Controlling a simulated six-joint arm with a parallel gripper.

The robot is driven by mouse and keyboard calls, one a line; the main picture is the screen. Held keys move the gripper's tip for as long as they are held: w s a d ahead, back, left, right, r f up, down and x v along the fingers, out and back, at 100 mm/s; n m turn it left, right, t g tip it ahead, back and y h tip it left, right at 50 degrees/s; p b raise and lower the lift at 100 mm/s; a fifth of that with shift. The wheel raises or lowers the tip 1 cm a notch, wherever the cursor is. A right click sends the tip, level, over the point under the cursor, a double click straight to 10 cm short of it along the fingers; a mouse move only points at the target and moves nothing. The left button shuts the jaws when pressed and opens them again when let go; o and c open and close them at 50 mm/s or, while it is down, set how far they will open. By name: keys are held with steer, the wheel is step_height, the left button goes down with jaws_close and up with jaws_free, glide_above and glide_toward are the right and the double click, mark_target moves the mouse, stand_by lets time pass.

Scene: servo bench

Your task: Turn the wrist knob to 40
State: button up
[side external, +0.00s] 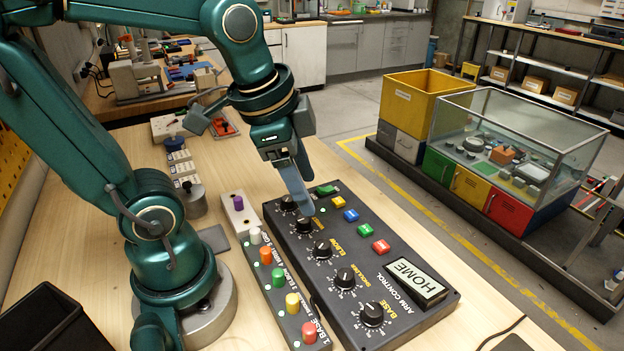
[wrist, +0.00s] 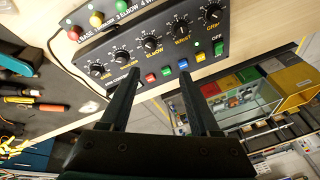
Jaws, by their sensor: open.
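The wrist knob (side external: 304,227) is a round black dial on the dark control panel (side external: 262,213), second from the panel's far end. It also shows in the wrist view (wrist: 181,31), labelled WRIST, beyond my fingertips. Its pointer setting is too small to read. My gripper (side external: 306,212) points down at the panel's far end, and its fingertips appear close to the wrist knob in the side view. In the wrist view my gripper (wrist: 159,76) has its two dark fingers wide apart, with nothing held between them. I cannot tell whether a finger touches the panel.
The grip knob (side external: 288,203) and elbow knob (side external: 322,249) sit on either side of it. Coloured buttons (side external: 351,215) and a HOME display (side external: 416,280) share the panel. A strip with coloured knobs (side external: 278,277) lies alongside. Bare wooden bench (side external: 480,270) shows to the right.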

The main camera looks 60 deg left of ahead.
mark_target(304, 219)
steer(key=w+a+f+g, duration=0.1)
steer(key=f, duration=0.1)
steer(key=w+a+f+g, duration=0.1)
steer(key=a, duration=0.1)
steer(key=w+a+f+g, duration=0.1)
steer(key=a+f, duration=0.1)
steer(key=shift+a+f+m+g, duration=0.25)
steer(key=shift+f+m+g, duration=0.1)
steer(key=shift+m+g, duration=0.05)
steer(key=shift+s+a+f, duration=0.1)
steer(key=shift+f, duration=2.55)
jaws_close()
